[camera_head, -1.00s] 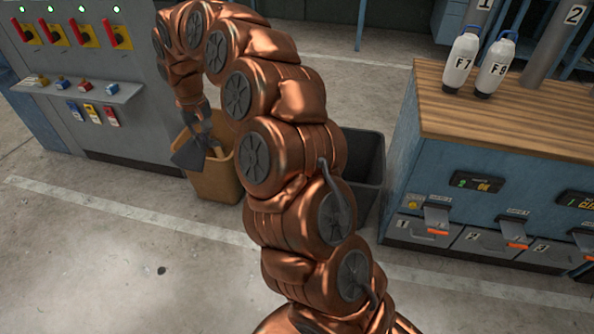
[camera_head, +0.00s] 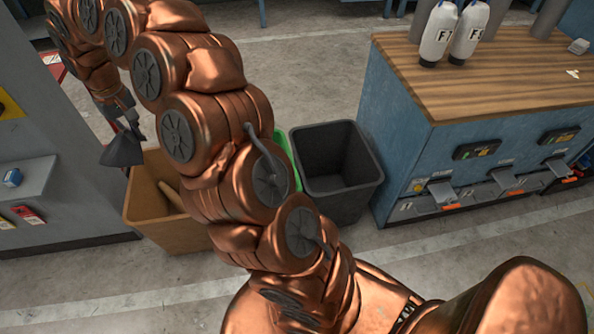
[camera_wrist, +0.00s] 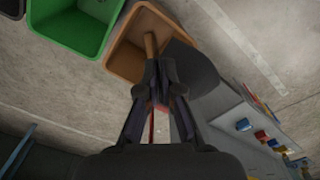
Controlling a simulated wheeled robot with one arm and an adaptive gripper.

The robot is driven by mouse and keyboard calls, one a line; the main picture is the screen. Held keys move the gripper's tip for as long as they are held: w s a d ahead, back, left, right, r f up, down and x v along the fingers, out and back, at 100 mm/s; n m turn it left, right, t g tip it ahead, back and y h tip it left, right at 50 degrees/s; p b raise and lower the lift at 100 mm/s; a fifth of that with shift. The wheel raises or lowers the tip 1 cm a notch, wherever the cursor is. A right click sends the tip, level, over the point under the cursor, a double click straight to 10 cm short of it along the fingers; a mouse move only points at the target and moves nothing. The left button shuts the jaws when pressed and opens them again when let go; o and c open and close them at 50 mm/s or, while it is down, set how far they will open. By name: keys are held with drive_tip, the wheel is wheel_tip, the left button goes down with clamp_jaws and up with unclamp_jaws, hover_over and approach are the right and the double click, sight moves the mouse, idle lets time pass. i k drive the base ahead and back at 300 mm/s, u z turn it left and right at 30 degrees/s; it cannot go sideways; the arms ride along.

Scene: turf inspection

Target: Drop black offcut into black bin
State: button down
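The black offcut (camera_head: 122,152) is a dark, flat, roughly triangular piece hanging from my gripper (camera_head: 128,118) above the left edge of the brown bin. In the wrist view the offcut (camera_wrist: 197,72) shows beyond the fingertips, and my gripper (camera_wrist: 160,72) has its fingers drawn together on it. The black bin (camera_head: 335,165) stands upright and open to the right of my arm and looks empty. In the wrist view only a corner of the black bin (camera_wrist: 12,8) shows at top left, well apart from the offcut.
The brown bin (camera_head: 160,222) holds a brown stick-like piece (camera_head: 170,195). A green bin (camera_head: 288,152), mostly hidden by my arm, stands between it and the black bin. A blue cabinet (camera_head: 400,150) with a wooden top adjoins on the right. A grey panel stands left.

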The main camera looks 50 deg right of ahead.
sight(337, 166)
drive_tip(key=z, duration=0.75)
drive_tip(key=i, duration=0.85)
drive_tip(key=z, duration=0.85)
